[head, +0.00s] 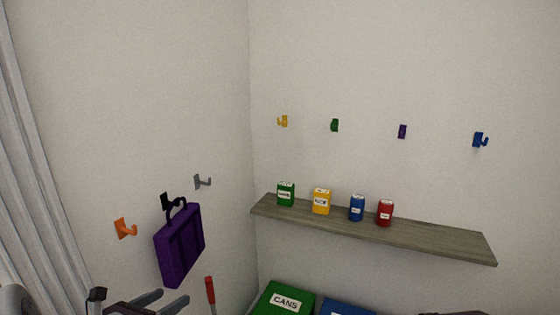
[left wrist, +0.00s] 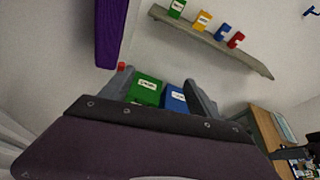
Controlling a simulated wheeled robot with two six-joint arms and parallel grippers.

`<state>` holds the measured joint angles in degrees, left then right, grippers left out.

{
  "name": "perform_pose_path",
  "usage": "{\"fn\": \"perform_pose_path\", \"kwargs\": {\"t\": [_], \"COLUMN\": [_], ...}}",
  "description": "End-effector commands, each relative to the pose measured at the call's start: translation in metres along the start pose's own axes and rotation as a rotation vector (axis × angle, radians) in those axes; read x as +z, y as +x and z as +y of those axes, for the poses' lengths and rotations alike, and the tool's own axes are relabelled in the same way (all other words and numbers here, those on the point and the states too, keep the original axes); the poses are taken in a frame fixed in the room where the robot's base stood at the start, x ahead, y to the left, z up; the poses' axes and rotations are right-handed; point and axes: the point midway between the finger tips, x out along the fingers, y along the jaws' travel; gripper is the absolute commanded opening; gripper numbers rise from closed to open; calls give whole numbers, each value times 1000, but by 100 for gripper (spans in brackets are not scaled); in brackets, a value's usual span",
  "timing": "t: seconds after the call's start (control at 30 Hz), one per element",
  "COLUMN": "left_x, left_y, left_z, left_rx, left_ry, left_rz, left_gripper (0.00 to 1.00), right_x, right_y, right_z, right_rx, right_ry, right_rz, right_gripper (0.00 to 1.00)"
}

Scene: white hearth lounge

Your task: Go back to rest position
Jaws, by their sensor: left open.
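My left gripper (head: 173,296) is at the bottom left of the head view, below the hanging purple bag (head: 180,245). Its two fingers stand apart with nothing between them. In the left wrist view the open fingers (left wrist: 156,77) also show, with the bins behind them. The purple bag hangs by its handle from a black hook (head: 167,202) on the left wall, and the gripper is clear of it. Only a dark edge of what looks like my right arm shows at the bottom right; its fingers are out of sight.
Below are a green bin (head: 270,302) marked CANS and a blue bin (head: 345,308). Several coloured hooks line the walls.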

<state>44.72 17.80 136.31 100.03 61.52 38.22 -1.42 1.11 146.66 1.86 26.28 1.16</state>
Motion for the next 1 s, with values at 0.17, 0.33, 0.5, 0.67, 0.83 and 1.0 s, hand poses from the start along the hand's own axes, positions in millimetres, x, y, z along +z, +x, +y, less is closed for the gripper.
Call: {"fn": "perform_pose_path", "kwargs": {"t": [0.17,0.33,0.5,0.67,0.83,1.0], "left_x": [-17,-64,-176,-251,-251,-245], "left_y": [29,41,9,-36,-42,-34], "left_z": [-62,-142,-222,-188,-128,-114], "left_rx": [-171,-412,-831,-1217,-1411,-1461], "left_ry": [114,332,928,1777,2326,2518], "left_rz": [54,183,416,546,551,501], "left_gripper": [71,71,71,71,71,71], "right_x": [2,4,7,9,8,8], "right_y": [19,38,69,82,78,78], "right_z": [0,1,1,2,2,2], "right_rx": [0,0,0,0,0,0], "right_ry": [0,0,0,0,0,0], "right_rz": [0,0,0,0,0,0], "right_gripper": [36,36,36,36,36,36]}}
